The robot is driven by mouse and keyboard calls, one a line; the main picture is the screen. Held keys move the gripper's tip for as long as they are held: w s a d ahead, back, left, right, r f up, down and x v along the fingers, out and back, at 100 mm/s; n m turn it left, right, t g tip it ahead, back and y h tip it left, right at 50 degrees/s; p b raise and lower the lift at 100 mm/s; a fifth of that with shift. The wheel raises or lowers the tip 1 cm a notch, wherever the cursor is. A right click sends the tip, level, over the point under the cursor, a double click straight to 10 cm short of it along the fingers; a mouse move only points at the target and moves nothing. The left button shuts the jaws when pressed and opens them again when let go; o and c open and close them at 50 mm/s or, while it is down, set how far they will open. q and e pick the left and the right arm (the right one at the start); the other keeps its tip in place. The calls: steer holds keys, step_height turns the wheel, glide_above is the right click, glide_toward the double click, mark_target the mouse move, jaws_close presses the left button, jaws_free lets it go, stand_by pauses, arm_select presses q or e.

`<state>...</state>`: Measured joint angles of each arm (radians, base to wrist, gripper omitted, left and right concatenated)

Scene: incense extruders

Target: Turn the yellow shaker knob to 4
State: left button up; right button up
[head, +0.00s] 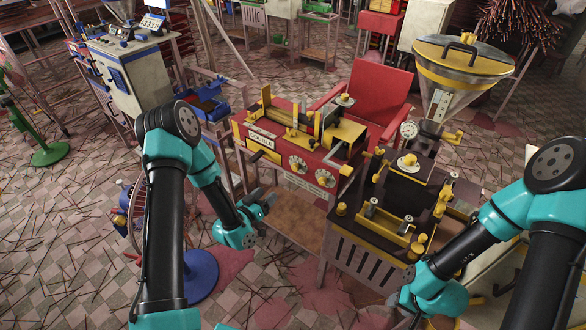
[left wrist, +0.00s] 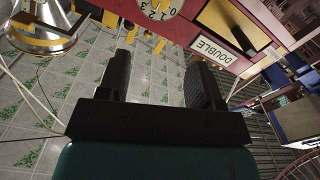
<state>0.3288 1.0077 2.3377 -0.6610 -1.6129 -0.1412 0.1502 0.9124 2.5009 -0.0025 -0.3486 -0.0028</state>
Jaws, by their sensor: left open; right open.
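The red machine (head: 290,150) with the DOUBLE label (head: 262,138) has two pale round dials on its front, a left dial (head: 298,165) and a right dial (head: 325,178). A yellow knob (head: 346,170) sits at its right end; I cannot tell which part is the shaker knob. My left gripper (head: 268,203) is open and empty, in front of and below the dials. In the left wrist view, a numbered dial (left wrist: 158,5) is cut off at the top edge, beyond the open fingers (left wrist: 160,80); its setting is unclear. My right gripper (head: 404,300) is open, low in front of the dark machine.
A blue bin (head: 205,102) is behind on the left. A green fan (head: 48,152) stands at far left. Sticks litter the tiled floor.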

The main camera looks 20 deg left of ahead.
mark_target(294, 167)
arm_select(q)
steer(key=x, duration=1.7)
steer(key=shift+d, duration=0.15)
steer(key=shift+c, duration=0.4)
steer(key=c, duration=0.8)
steer(key=shift+c, duration=0.2)
